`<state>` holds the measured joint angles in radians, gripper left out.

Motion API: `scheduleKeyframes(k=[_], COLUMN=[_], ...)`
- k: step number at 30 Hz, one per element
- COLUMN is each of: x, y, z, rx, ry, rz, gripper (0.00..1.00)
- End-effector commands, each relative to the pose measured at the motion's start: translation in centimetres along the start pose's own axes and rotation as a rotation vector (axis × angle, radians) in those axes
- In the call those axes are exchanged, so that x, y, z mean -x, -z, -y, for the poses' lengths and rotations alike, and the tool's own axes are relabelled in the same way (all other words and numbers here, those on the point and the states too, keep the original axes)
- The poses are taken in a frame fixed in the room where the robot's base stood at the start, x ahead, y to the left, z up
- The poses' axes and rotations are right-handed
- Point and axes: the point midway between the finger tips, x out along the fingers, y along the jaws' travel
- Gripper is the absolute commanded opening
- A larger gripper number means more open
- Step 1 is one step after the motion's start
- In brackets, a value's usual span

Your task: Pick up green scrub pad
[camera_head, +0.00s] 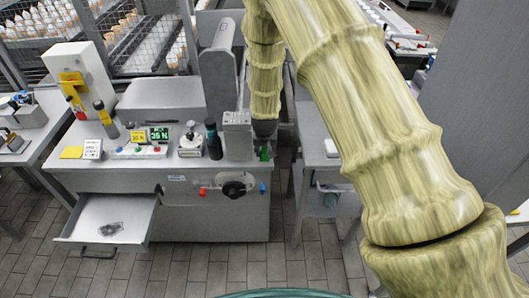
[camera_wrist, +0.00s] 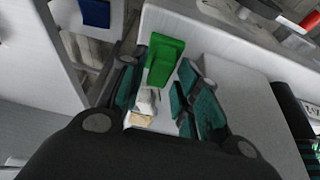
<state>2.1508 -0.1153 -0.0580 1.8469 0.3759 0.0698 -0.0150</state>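The green scrub pad (camera_wrist: 165,57) shows in the wrist view as a bright green block near the light counter's edge. My gripper (camera_wrist: 158,78) is open, with one dark, teal-padded finger on each side. The pad lies between and just beyond the fingertips, with a visible gap on the right; contact on the left cannot be told. In the head view my gripper (camera_head: 264,132) points down at the counter's right end. A small green patch (camera_head: 264,154) shows just under it, mostly hidden by the gripper.
A white and tan block (camera_wrist: 145,105) shows between my fingers in the wrist view. A grey box (camera_head: 237,140) and a dark bottle (camera_head: 213,139) stand left of my gripper on the machine counter (camera_head: 200,166). An open drawer (camera_head: 90,220) juts out at the lower left.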

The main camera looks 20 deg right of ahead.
Motion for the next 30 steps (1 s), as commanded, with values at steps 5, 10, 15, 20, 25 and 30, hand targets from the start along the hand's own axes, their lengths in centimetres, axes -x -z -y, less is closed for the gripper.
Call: scheduleKeyframes(k=[5,10,15,20,25,30], x=[-0.49,-0.52,-0.51,-0.51,-0.49,-0.10], y=[0.03,0.01,0.01,0.01,0.01,0.19], z=[-0.01,-0.01,-0.02,-0.01,-0.01,0.00], rx=[-0.001,-0.001,-0.001,-0.001,-0.001,0.000], ry=[0.000,0.000,0.000,0.000,0.000,0.000], rz=[-0.001,-0.001,0.000,0.000,0.000,-0.001], gripper=[0.32,0.32,0.08,0.01,0.01,0.01])
